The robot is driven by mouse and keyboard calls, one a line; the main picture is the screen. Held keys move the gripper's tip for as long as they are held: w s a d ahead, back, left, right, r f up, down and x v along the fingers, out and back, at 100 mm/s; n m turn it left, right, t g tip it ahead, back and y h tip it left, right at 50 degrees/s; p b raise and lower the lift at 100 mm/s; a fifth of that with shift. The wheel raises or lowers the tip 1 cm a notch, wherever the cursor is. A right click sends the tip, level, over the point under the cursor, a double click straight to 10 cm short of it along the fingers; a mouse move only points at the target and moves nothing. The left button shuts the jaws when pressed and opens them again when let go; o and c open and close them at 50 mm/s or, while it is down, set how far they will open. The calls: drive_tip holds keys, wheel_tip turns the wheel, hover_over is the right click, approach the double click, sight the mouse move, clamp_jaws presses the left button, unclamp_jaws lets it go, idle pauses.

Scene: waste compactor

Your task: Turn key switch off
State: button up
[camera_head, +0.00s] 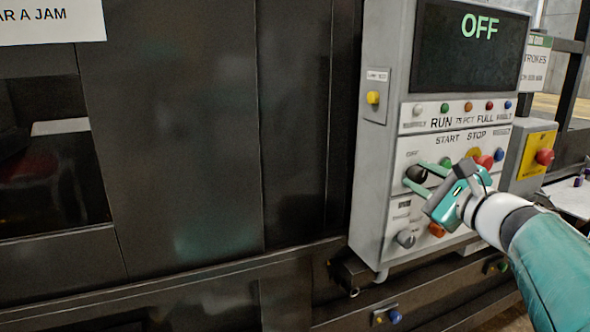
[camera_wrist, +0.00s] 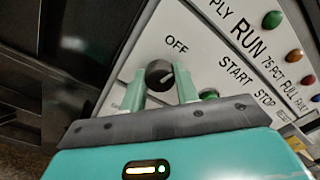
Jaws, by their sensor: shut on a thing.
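The key switch is a round black knob (camera_wrist: 159,73) under the label OFF, on the light grey control panel (camera_head: 368,190). In the wrist view a pale line on the knob slants up and to the left of its centre or nearby; its exact setting is hard to tell. My gripper (camera_wrist: 163,88) has its two green fingers on either side of the knob and is shut on it. In the head view the knob (camera_head: 416,173) sits between the fingertips of my gripper (camera_head: 420,175), partly hidden. The screen (camera_head: 465,60) above reads OFF in green.
A green START button (camera_wrist: 209,94) is close beside the right finger. A second grey knob (camera_head: 405,238) and an orange button (camera_head: 437,230) lie below my gripper. A red emergency button (camera_head: 544,157) on yellow is at the right. Dark machine panels fill the left.

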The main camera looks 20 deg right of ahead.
drive_tip(key=shift+n, duration=1.6)
drive_tip(key=shift+r, duration=0.1)
drive_tip(key=o, duration=1)
drive_tip(key=shift+c, duration=0.2)
drive_tip(key=s, duration=1.3)
drive_tip(key=shift+s+f, duration=0.25)
drive_tip(key=shift+s, duration=0.15)
drive_tip(key=shift+d, duration=0.1)
